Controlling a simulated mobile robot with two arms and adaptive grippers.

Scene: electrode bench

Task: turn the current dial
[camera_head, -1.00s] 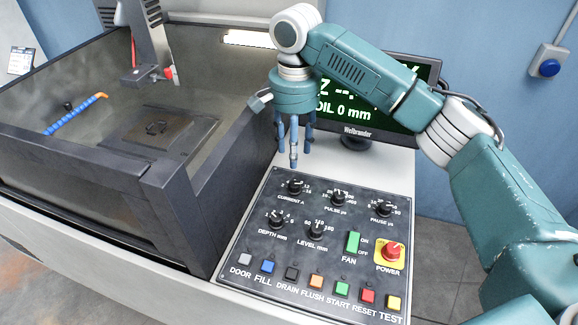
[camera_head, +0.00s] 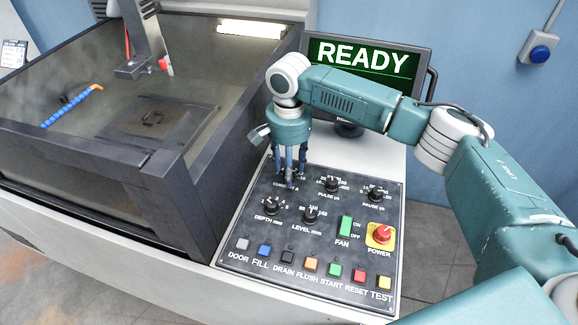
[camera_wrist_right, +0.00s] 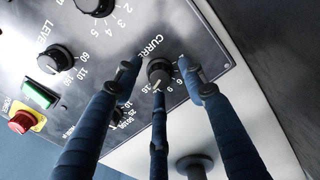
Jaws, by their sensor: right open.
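The current dial (camera_wrist_right: 158,70) is a round black knob with a pale pointer mark on the dark control panel (camera_head: 228,256). In the right wrist view its printed label and scale are partly covered by fingers. My right gripper (camera_head: 290,176) points straight down over the panel's top left dial, and its fingers largely hide that dial in the head view. In the right wrist view the blue fingers of the right gripper (camera_wrist_right: 160,78) are spread around the dial, with the knob between their tips. I cannot tell whether any finger touches it. My left gripper is not in view.
Close by are the pulse dial (camera_head: 332,184), depth dial (camera_head: 271,206) and level dial (camera_head: 310,215). A green fan switch (camera_head: 345,227), red power knob (camera_head: 382,233) and a row of buttons lie nearer. The walled tank (camera_head: 172,190) stands left; the monitor (camera_head: 368,58) behind reads READY.

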